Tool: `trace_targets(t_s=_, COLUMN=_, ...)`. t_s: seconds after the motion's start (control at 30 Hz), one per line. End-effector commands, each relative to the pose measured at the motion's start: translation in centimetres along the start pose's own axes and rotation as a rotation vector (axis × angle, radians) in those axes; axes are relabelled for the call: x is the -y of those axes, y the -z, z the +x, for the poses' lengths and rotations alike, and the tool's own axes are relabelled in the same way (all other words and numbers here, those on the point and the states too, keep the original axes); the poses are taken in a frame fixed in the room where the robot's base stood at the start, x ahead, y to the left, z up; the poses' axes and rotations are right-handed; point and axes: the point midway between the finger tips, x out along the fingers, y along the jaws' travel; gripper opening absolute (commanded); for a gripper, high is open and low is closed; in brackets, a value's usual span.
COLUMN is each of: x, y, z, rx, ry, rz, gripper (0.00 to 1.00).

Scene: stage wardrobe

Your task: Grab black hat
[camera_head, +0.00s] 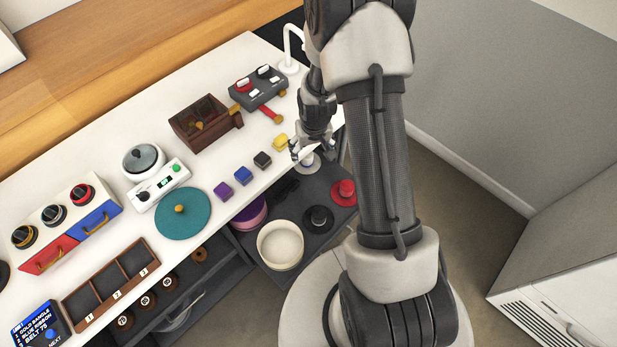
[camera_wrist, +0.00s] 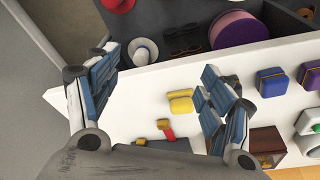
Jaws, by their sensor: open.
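The black hat (camera_head: 319,218) lies in the open dark drawer below the white counter, between a red hat (camera_head: 345,190) and a round cream box (camera_head: 280,245). I cannot make out the black hat in the wrist view. My gripper (camera_head: 303,152) is above the counter's right end, up and back from the black hat and apart from it. In the wrist view my gripper (camera_wrist: 160,65) has its blue-padded fingers spread wide with nothing between them. A white hat (camera_wrist: 142,50) lies just beyond the counter edge there; in the head view it is partly hidden by my gripper.
The counter (camera_head: 225,170) carries yellow, black, blue and purple small boxes, a brown open box (camera_head: 200,122) and a teal disc (camera_head: 182,213). A purple round box (camera_wrist: 238,30) and dark glasses-like items (camera_wrist: 185,38) share the drawer. Open floor lies right of my base.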

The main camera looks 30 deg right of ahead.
Motion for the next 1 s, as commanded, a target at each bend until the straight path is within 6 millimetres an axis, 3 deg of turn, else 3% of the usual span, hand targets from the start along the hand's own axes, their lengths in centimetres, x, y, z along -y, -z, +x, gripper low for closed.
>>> trace_targets(t_s=0.03, x=-0.6, y=-1.4, z=3.9, rx=0.027, ry=0.001, rz=0.011, gripper=0.74)
trace_targets(t_s=0.1, x=-1.1, y=-2.9, z=8.1, rx=0.042, ry=0.002, rz=0.023, gripper=0.74)
trace_targets(t_s=0.2, x=-1.8, y=-5.3, z=13.1, rx=0.059, ry=0.004, rz=0.039, gripper=0.74)
trace_targets(t_s=0.3, x=-2.1, y=-7.6, z=16.9, rx=0.072, ry=0.007, rz=0.050, gripper=0.74)
trace_targets(t_s=0.5, x=-2.3, y=-10.1, z=20.5, rx=0.081, ry=0.010, rz=0.063, gripper=0.74)
trace_targets(t_s=0.67, x=-2.3, y=-10.6, z=23.2, rx=0.082, ry=0.010, rz=0.063, gripper=0.74)
trace_targets(t_s=1.0, x=-2.1, y=-11.2, z=30.5, rx=0.083, ry=0.010, rz=0.064, gripper=0.74)
